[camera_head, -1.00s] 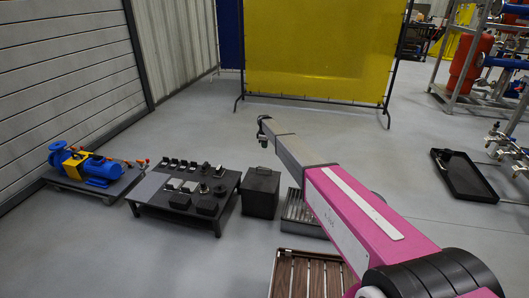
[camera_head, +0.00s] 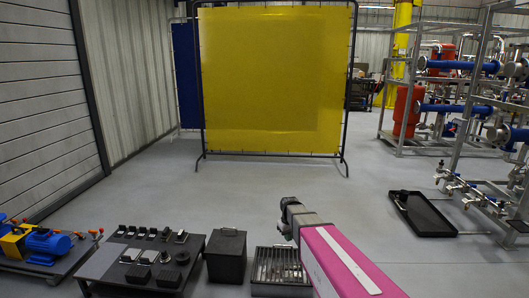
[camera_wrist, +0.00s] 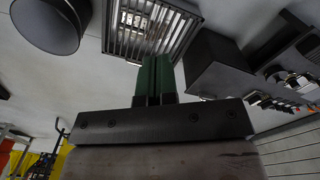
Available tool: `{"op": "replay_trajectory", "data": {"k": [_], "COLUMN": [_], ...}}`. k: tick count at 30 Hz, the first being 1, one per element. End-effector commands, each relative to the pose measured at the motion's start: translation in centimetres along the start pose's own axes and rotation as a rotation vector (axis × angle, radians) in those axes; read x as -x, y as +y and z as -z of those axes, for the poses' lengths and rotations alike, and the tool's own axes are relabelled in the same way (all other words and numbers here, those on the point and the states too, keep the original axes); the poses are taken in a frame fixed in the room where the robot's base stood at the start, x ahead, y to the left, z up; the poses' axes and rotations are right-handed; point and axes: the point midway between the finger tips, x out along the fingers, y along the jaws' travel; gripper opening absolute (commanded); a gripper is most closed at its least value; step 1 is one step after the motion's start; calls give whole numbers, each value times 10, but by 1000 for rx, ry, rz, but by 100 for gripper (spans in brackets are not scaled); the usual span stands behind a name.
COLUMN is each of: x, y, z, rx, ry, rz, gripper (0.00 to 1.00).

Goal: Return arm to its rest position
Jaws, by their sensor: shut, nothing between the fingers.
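My arm, pink with a grey end section, reaches up from the bottom right in the head view. My gripper (camera_wrist: 154,82) shows in the wrist view as two green fingers pressed together with nothing between them. In the head view the gripper is at the far end of the arm, too small to make out its fingers. In the wrist view the fingers overlap the edge of a grated metal tray, and they look clear of other things.
The grated tray (camera_head: 262,274) stands beside a black box (camera_head: 227,257). A low dark table (camera_head: 104,266) with small parts is at left, near a blue pump (camera_head: 45,245). A black drip tray (camera_head: 425,215) lies at right. Open floor stretches to the yellow screen (camera_head: 272,80).

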Motion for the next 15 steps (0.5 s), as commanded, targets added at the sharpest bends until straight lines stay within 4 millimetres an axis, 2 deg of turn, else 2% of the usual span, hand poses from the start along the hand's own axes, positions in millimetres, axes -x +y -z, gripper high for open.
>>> {"op": "replay_trajectory", "data": {"k": [1, 3, 6, 10, 12, 15], "x": [12, 21, 34, 45, 48, 50], "y": [-4, -5, -9, -13, -14, -15], "z": [-50, -93, -145, -190, -204, -212], "rx": [-67, -160, -278, -390, -426, -454], "ry": [-2, -3, -4, -5, -6, -6], "rz": [2, 4, 6, 8, 8, 9], "gripper": [0, 0, 0, 0, 0, 0]}}
